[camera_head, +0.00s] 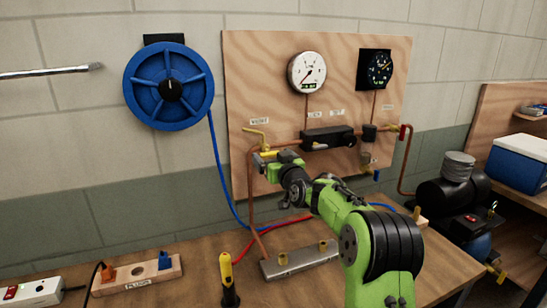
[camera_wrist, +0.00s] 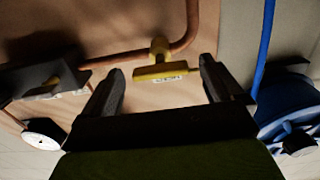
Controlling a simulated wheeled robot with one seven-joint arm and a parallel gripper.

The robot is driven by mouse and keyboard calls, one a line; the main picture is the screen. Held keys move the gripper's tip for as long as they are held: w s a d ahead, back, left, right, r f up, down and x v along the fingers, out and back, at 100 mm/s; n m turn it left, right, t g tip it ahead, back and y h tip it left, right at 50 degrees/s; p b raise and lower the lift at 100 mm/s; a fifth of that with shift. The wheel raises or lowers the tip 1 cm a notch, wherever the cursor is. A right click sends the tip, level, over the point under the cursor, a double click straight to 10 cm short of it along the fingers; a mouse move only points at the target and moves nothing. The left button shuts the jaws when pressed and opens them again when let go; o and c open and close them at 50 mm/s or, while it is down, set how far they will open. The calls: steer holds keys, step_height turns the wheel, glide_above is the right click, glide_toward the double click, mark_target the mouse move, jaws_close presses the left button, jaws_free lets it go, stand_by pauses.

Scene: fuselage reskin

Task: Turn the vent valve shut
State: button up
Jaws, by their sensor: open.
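The vent valve has a yellow handle (camera_wrist: 152,73) on a copper pipe, seen between my two fingertips in the wrist view. A small label shows right beside it, its print too blurred to read for sure. In the head view the yellow handle (camera_head: 256,133) is on the left of the plywood board, under a white label. My gripper (camera_head: 260,161) is just below this handle, close to the board. Its fingers are apart, one on each side of the handle in the wrist view. I cannot tell whether either finger touches it. The gripper partly hides the pipe there.
A black block (camera_head: 328,138) sits on the pipe to the right, with two gauges above. Another yellow handle (camera_head: 391,127) is further right. A blue hose reel (camera_head: 168,87) hangs on the left wall. The bench below holds a metal manifold (camera_head: 300,261) and a yellow-handled tool (camera_head: 226,271).

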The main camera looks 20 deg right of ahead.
steer(key=shift+c, duration=0.2)
steer(key=c, duration=1)
steer(key=shift+m, duration=0.3)
steer(key=m+b, duration=0.1)
steer(key=m, duration=1.2)
steer(key=shift+m+p, duration=0.35)
steer(key=shift+m, duration=1.75)
steer(key=shift+f, duration=0.1)
